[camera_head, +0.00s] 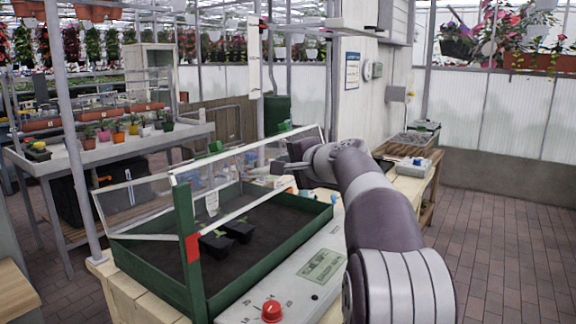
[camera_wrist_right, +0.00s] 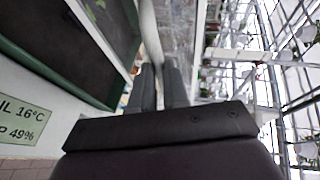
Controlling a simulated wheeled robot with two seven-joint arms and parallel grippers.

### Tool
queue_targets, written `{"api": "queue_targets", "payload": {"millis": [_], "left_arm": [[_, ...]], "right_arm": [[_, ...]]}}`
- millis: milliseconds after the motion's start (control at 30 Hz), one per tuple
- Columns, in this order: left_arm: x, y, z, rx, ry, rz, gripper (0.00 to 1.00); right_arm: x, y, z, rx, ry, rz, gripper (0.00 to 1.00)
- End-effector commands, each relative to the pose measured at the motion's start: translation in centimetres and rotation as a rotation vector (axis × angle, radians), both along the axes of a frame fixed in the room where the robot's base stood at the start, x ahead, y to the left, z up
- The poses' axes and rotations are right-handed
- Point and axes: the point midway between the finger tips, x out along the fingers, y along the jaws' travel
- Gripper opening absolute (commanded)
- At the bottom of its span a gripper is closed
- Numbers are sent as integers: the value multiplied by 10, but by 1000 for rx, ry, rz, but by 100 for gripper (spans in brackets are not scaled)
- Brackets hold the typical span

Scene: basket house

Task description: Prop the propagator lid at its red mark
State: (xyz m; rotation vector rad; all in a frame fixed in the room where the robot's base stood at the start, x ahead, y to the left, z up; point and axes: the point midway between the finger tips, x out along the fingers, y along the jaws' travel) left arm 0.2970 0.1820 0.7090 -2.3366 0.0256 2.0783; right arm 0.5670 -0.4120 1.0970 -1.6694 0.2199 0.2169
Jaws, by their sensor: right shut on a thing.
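The propagator is a green-rimmed tray (camera_head: 150,268) of dark soil on a bench. Its clear lid with pale rails (camera_head: 245,208) is tilted up over the bed. A green post (camera_head: 184,212) stands at the near left, with the red mark (camera_head: 193,247) on it. A pale lid rail reaches the post close to the red mark; I cannot tell if they touch. My right gripper (camera_head: 286,168) is at the lid's right part. In the right wrist view its fingers (camera_wrist_right: 160,88) are shut on a pale lid rail (camera_wrist_right: 150,40). My left gripper is out of view.
Small black seedling pots (camera_head: 215,243) stand in the soil. A control panel with a display (camera_head: 322,266) and a red knob (camera_head: 272,311) lies along the near right side. A potted-plant table (camera_head: 150,141) stands at the left. Brick floor at the right is clear.

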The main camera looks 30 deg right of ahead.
Motion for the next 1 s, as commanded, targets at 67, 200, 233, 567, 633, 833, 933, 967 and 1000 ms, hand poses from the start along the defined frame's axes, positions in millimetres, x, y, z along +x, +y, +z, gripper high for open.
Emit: {"api": "queue_targets", "payload": {"millis": [67,200,233,567,633,833,933,967,1000], "left_arm": [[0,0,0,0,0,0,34],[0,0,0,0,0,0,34],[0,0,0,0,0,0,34],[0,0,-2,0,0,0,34],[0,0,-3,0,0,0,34],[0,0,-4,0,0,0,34],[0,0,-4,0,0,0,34],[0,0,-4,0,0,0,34],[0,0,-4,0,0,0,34]], "right_arm": [[0,2,1,1,0,6,0],[0,2,0,1,1,5,40],[0,2,0,1,1,5,40],[-11,1,3,0,-1,0,40],[-26,1,7,-1,-1,-1,40],[-80,2,23,0,-2,-1,40],[-101,2,29,-1,-1,-1,40],[-106,3,30,-2,0,1,40],[-112,2,32,-1,0,0,40]]}}
